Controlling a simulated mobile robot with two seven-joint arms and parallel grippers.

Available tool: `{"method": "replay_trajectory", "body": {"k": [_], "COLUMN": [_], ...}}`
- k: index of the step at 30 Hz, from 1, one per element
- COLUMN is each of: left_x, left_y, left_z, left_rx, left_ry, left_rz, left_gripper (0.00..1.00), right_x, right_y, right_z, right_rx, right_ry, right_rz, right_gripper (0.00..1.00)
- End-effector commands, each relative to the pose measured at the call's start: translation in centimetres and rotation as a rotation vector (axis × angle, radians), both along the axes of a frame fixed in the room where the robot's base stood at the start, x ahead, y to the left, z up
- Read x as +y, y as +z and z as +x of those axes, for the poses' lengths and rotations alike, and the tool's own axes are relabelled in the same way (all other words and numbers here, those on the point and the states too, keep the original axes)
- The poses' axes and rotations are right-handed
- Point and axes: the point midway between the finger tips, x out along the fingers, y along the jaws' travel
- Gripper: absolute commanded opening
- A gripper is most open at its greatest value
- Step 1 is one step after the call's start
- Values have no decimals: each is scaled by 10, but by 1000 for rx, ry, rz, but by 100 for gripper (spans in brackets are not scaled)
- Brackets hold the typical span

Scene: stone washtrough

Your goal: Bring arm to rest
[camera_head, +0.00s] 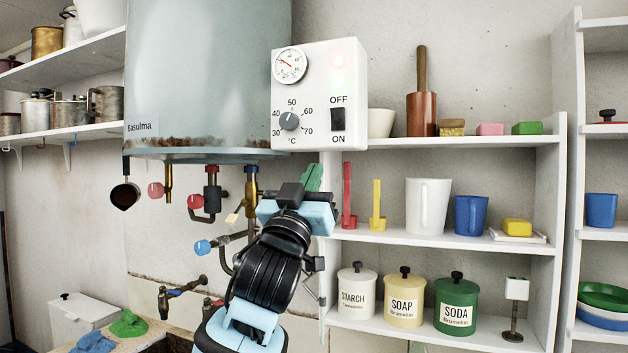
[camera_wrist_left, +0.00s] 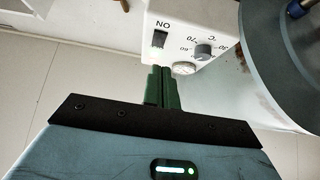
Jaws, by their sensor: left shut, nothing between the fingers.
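My left gripper (camera_head: 313,177) is raised in front of the shelf, just below the white control box (camera_head: 318,60). Its green fingers are shut with nothing between them. In the left wrist view the shut fingers (camera_wrist_left: 162,88) point toward the control box (camera_wrist_left: 192,25), which appears upside down there. Its black switch (camera_head: 337,119) between OFF and ON also shows in the wrist view (camera_wrist_left: 159,40). The fingers look close to the box, but I cannot tell the exact gap. My right gripper is out of view.
The boiler tank (camera_head: 205,75) hangs left of the box, with coloured valves and pipes beneath it. White shelves (camera_head: 450,240) at right hold a white jug (camera_head: 428,206), a blue mug (camera_head: 471,215) and labelled canisters. A red ladle (camera_head: 348,200) stands close right of the gripper.

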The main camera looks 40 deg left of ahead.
Motion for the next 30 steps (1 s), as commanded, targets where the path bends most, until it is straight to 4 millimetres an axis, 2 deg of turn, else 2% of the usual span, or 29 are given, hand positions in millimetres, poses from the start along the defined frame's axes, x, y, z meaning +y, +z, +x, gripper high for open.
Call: {"method": "replay_trajectory", "body": {"k": [14, 17, 20, 23, 27, 29, 30], "left_x": [0, -2, -5, -12, -22, -26, -29], "left_y": [0, -12, -47, -103, -196, -235, -260], "left_z": [0, 5, 16, 29, 36, 34, 31], "left_rx": [1, 29, 110, 238, 450, 541, 601], "left_ry": [0, -1, -4, -6, -10, -12, -15], "left_rz": [0, -2, -9, -17, -29, -34, -35], "left_gripper": [0, 0, 0, 0, 0, 0, 0], "right_x": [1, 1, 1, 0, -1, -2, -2], "right_y": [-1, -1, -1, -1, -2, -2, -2], "right_z": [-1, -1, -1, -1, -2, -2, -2], "right_rx": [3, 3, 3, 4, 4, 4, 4], "right_ry": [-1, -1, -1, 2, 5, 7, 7], "right_rz": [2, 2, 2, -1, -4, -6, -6], "right_gripper": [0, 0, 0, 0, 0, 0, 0]}}
